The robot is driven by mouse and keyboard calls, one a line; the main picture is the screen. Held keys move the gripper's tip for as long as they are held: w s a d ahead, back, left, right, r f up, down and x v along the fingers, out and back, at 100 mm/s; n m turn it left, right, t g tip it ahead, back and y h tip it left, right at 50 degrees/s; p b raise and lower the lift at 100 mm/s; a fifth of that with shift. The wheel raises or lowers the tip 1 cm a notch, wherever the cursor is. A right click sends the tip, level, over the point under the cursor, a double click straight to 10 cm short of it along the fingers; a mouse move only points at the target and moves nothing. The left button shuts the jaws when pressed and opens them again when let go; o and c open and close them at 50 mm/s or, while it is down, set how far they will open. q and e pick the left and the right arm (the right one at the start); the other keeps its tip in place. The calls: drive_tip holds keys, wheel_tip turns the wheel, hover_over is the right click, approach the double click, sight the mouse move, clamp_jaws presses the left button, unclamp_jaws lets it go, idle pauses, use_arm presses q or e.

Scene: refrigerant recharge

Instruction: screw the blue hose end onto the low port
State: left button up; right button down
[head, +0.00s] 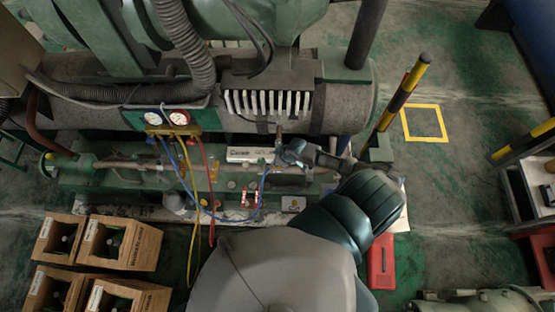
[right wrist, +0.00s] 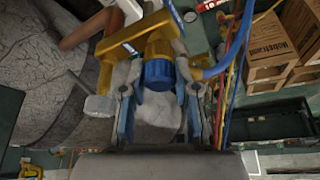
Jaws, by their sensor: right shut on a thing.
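My right gripper (head: 292,152) reaches to the pipework below the finned block. In the right wrist view its two fingers (right wrist: 158,88) are shut around the blue hose end (right wrist: 158,72), a ribbed blue collar. A brass-yellow fitting (right wrist: 112,72) surrounds the collar's far side. Whether the collar is threaded onto the low port or only against it cannot be told, as the port is hidden. The blue hose (right wrist: 222,66) leaves the fitting to the right. In the head view the blue hose (head: 262,188) hangs in a loop from the gauge manifold (head: 172,128). My left gripper is not in view.
Yellow and red hoses (head: 208,175) hang from the manifold. Wooden crates (head: 118,243) stand at lower left. A red case (head: 381,262) lies on the floor right of my arm. A yellow-black post (head: 404,92) rises at right; floor beyond it is open.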

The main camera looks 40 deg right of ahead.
drive_tip(key=shift+s+a+f, duration=0.1)
drive_tip(key=shift+s+a, duration=0.05)
drive_tip(key=shift+a+m, duration=0.1)
drive_tip(key=shift+m, duration=0.2)
drive_tip(key=m+h, duration=0.1)
drive_tip(key=m, duration=0.2)
drive_tip(key=shift+f, duration=0.1)
